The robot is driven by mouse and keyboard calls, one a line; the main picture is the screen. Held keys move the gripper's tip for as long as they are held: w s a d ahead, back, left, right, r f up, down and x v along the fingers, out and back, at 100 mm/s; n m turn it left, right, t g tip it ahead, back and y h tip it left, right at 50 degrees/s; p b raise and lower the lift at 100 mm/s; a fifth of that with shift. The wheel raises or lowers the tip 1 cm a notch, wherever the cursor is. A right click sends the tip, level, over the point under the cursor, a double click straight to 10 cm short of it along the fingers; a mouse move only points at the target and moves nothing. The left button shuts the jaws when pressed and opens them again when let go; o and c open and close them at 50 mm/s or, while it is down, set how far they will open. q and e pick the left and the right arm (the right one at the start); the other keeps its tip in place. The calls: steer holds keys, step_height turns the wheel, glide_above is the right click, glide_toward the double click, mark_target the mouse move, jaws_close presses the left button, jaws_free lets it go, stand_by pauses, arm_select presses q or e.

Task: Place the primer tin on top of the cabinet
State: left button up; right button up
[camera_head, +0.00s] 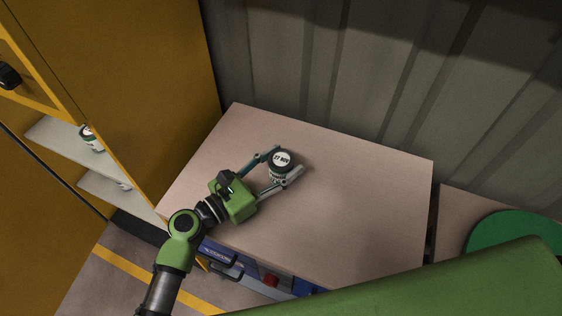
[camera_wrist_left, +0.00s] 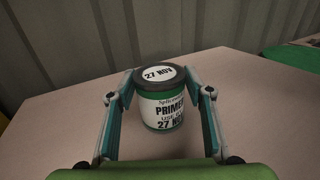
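The primer tin (camera_head: 281,162) is green with a white label, and its dark lid has a white disc reading "27 NOV". It stands upright on the pale top of the cabinet (camera_head: 365,200). In the left wrist view, the tin (camera_wrist_left: 163,100) is centred between my left gripper's fingers, its label facing the camera. My left gripper (camera_head: 288,160) reaches in from the left with one finger on each side of the tin. The fingertips are very close to its sides, and I cannot tell whether they press on it. My right gripper is not in view.
A yellow locker (camera_head: 150,60) with pale shelves (camera_head: 62,138) holding small tins stands at the left. A grey corrugated wall (camera_head: 400,70) rises behind. A green disc (camera_head: 515,232) lies on another surface at the right. The cabinet top right of the tin is clear.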

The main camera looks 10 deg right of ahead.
arm_select(q)
steer(key=shift+o, duration=0.3)
steer(key=shift+r, duration=0.25)
steer(key=v, duration=1)
steer(key=shift+s+a+f, duration=0.15)
steer(key=shift+a, duration=0.15)
steer(key=shift+s+a, duration=0.3)
steer(key=shift+a, duration=0.3)
